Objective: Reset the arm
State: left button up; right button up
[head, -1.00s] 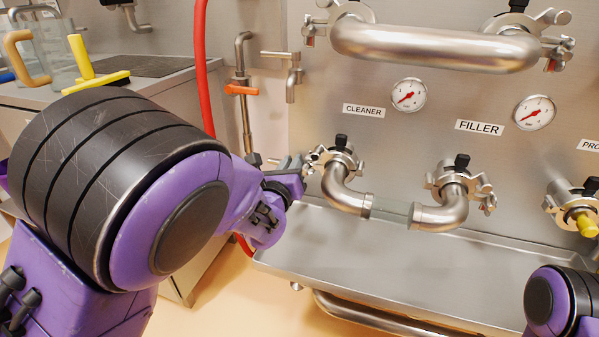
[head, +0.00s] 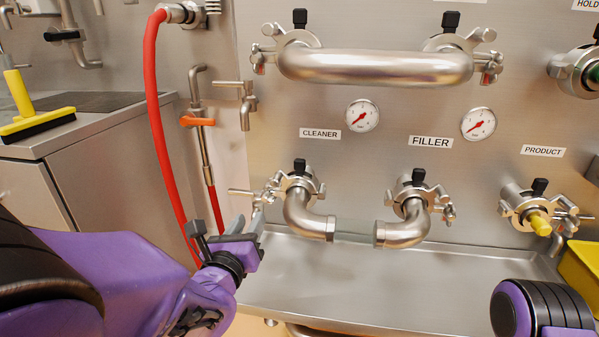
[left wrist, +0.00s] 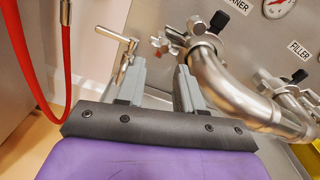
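My left arm comes in from the left in the head view, purple and black. Its gripper (head: 248,224) is left of the lower left pipe elbow, pointing at the steel panel. In the left wrist view the two grey fingers of this gripper (left wrist: 160,80) stand apart with nothing between them. The CLEANER elbow (head: 307,213) is just right of the fingers in the head view. I cannot tell how close they are in depth. A round purple and black part of my right arm shows at the lower right; its gripper is out of view.
The FILLER elbow (head: 408,218) faces the CLEANER elbow above a steel tray (head: 330,285). A red hose (head: 155,110) and an orange-handled valve (head: 198,121) are at the left. A yellow bin (head: 580,268) stands at the right edge.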

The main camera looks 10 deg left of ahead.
pick_arm(q)
jog(key=shift+d+m, duration=0.3)
jog(key=shift+d, duration=0.1)
